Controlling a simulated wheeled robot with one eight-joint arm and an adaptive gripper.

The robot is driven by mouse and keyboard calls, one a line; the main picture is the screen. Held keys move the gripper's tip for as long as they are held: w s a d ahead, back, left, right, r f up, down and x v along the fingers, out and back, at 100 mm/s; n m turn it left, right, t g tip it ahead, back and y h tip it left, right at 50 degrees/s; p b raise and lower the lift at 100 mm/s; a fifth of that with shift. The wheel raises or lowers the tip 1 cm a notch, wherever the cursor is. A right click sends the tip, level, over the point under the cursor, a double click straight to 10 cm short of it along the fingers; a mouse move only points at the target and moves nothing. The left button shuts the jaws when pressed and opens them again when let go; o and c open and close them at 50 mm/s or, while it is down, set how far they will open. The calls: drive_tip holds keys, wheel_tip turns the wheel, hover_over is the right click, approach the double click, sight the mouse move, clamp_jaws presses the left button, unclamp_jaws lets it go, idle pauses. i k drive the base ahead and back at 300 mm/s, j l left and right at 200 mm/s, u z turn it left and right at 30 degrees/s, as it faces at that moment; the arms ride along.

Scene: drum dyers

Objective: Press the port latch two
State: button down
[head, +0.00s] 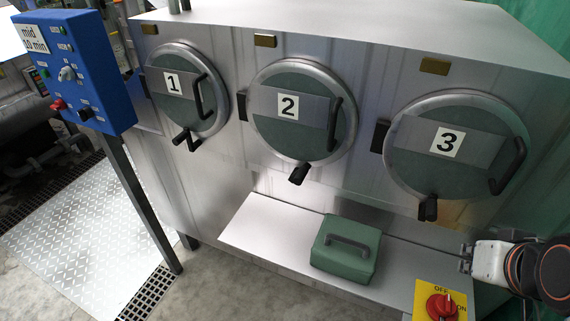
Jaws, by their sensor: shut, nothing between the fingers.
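The round port marked 2 (302,107) is a grey-green door in a metal ring, and it looks closed. Its latch (299,173) is a short black handle at the ring's bottom edge, tilted down and to the left. A dark curved pull handle (335,123) is on the door's right side. My gripper (465,258) is at the right edge, small and partly shown at the end of my white arm. It is shut and empty, low and well to the right of latch two, touching no latch.
Port 1 (175,84) and port 3 (450,165) flank port 2 with similar latches. A green box (346,249) with a handle sits on the metal shelf (262,222) below. A red rotary switch (441,306) is at lower right. A blue control box (73,70) stands on a post at left.

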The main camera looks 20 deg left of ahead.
sight(297, 177)
drive_tip(key=j+u, duration=0.1)
drive_tip(key=u, duration=0.3)
drive_tip(key=j+u, duration=0.1)
drive_tip(key=u, duration=0.3)
drive_tip(key=i+u, duration=0.1)
drive_tip(key=u, duration=0.3)
drive_tip(key=j+u, duration=0.1)
drive_tip(key=u, duration=0.3)
